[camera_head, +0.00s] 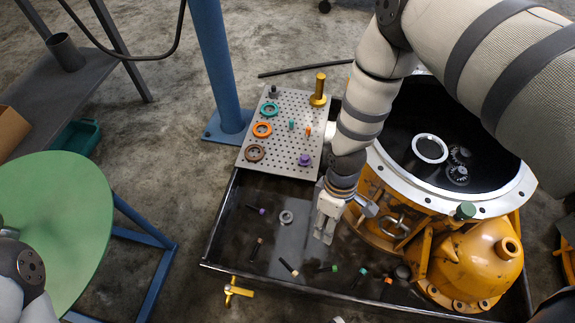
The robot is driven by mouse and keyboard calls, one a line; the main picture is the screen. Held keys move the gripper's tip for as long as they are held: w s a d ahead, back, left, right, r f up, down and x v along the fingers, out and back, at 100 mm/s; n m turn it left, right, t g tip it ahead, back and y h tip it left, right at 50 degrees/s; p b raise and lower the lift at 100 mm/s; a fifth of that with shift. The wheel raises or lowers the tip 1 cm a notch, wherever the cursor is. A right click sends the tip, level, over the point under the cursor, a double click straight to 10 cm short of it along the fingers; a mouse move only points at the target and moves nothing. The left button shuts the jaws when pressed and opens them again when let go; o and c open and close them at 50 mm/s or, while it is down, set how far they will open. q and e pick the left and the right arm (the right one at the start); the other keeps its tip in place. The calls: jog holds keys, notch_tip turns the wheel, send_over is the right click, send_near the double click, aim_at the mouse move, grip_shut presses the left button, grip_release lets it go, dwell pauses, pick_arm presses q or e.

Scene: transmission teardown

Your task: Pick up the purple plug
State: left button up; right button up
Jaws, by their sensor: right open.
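A small purple plug-like piece (304,159) stands on the perforated grey plate (282,164), near its lower right edge. A dark bolt with a purple end (257,210) lies in the black tray below the plate; I cannot tell for sure which is the plug. My right gripper (326,231) points down over the tray, below and right of the plate. It is open, with nothing seen between its fingers, and apart from both purple pieces. My left arm shows at the lower left edge, its gripper outside the view.
Coloured rings (262,129) and a gold post (319,90) stand on the plate. The black tray (228,240) holds a grey ring (286,217) and several colour-tipped bolts. A yellow transmission housing (480,262) fills the right. A green round table (50,220) stands left.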

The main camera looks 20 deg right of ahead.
jog(key=w+d+f+n+b, duration=0.1)
jog(key=w+f+b, duration=0.15)
jog(key=w, duration=0.35)
jog(key=w+d+f+n+t+b, duration=0.1)
jog(key=w+b, duration=0.2)
jog(key=w, duration=0.2)
jog(key=w+d+f+n+b, duration=0.1)
jog(key=w+d+b, duration=0.1)
jog(key=w, duration=0.4)
notch_tip(320, 180, up, 4)
jog(key=n+t+h+b, duration=0.1)
jog(key=n+b, duration=0.1)
jog(key=b, duration=0.3)
send_over(305, 157)
notch_tip(305, 157, down, 12)
jog(key=b, duration=0.4)
jog(key=shift+b, duration=0.4)
pick_arm(q)
jog(key=s+f+g, duration=0.1)
jog(key=s+f, duration=0.1)
jog(key=f, duration=0.6)
jog(key=s+f+g, duration=0.2)
jog(key=f, duration=0.5)
jog(key=shift+s+f, duration=0.4)
pick_arm(e)
jog(key=shift+r, duration=0.15)
pick_arm(q)
jog(key=shift+d, duration=0.1)
pick_arm(e)
grip_shut()
